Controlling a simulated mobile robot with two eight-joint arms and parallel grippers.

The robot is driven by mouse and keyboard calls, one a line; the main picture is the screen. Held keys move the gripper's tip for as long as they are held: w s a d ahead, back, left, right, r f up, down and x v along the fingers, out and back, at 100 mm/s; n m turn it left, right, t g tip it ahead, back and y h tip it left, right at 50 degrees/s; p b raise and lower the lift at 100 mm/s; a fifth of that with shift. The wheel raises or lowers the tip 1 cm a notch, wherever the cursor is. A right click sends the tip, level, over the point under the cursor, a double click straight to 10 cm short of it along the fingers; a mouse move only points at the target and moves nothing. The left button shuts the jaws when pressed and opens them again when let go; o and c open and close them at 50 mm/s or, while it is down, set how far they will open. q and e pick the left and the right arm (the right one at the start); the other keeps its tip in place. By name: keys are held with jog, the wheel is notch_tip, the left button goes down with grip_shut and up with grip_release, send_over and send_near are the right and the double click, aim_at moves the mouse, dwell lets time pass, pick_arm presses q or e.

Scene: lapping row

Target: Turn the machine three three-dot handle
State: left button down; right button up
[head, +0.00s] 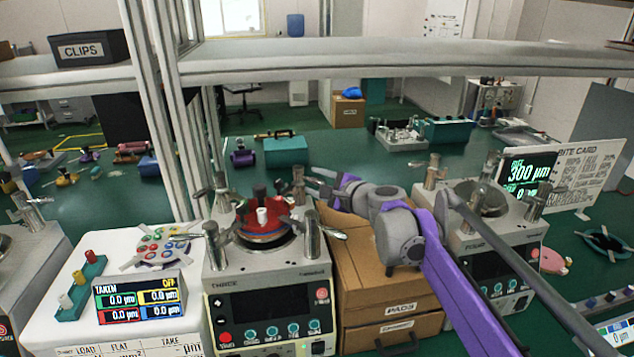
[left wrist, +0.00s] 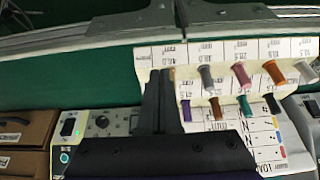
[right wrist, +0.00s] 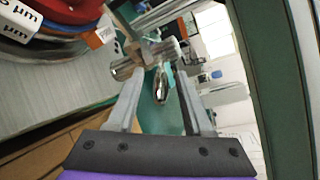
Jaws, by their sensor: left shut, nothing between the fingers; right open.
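Machine three (head: 225,283), a light box with a dark display and teal buttons, stands in the middle of the head view. My right gripper (head: 318,186) is open at the right rear post. In the right wrist view a metal post with a handle (right wrist: 160,86) shows between and beyond the open fingers (right wrist: 158,90); I cannot tell whether they touch. My left gripper (left wrist: 164,75) is shut and empty, only in the left wrist view.
A cardboard drawer box (head: 385,290) stands right of machine three, with another machine (head: 490,250) beyond it. A white unit with a readout (head: 140,298) is to the left. A shelf rail (head: 400,62) crosses above. In the left wrist view a card (left wrist: 215,68) holds several coloured pegs.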

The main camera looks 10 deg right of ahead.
jog(key=shift+c, duration=0.2)
grip_shut()
dwell(1.2)
